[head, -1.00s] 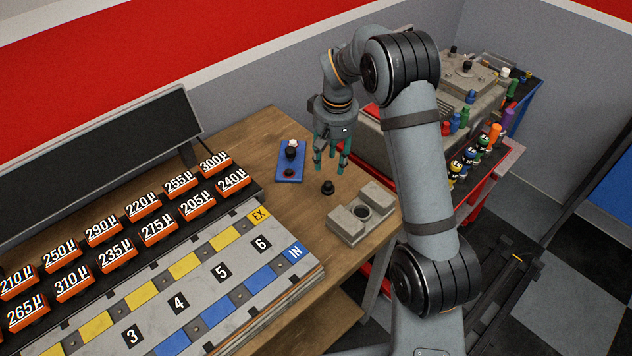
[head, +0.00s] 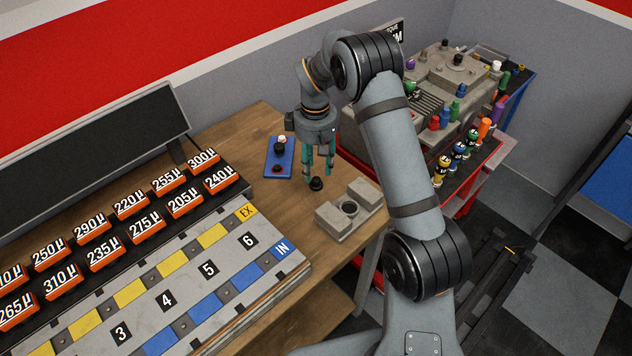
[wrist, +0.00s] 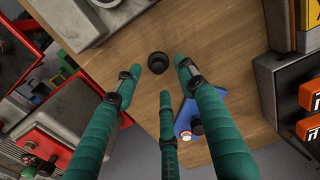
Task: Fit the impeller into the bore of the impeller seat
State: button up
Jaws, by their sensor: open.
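The impeller appears to be the small black round part (head: 316,184) standing on the wooden table; it also shows in the wrist view (wrist: 158,64), just beyond my fingertips. The impeller seat (head: 332,222) is a grey block with raised ends and a round dark bore, to the right of the black part. Part of a grey block, likely the seat, shows at the top left of the wrist view (wrist: 88,30). My gripper (head: 319,178) is open and empty, pointing down over the black part. Its three green fingers (wrist: 160,78) are spread; I cannot tell the exact height above the part.
A blue plate (head: 271,168) with black, red and white small parts lies behind and left of my gripper. A grey rack with numbered orange blocks (head: 185,202) fills the left. A red cart (head: 488,172) with colourful bottles stands right. Bare wood surrounds the black part.

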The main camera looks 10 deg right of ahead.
aim_at(317, 179)
notch_tip(317, 179, down, 4)
jog(key=shift+w+d+f+p, duration=0.1)
jog(key=shift+d+p, duration=0.05)
jog(key=shift+p, duration=0.5)
jog(key=shift+c, duration=0.7)
jog(key=c, duration=0.8)
grip_shut()
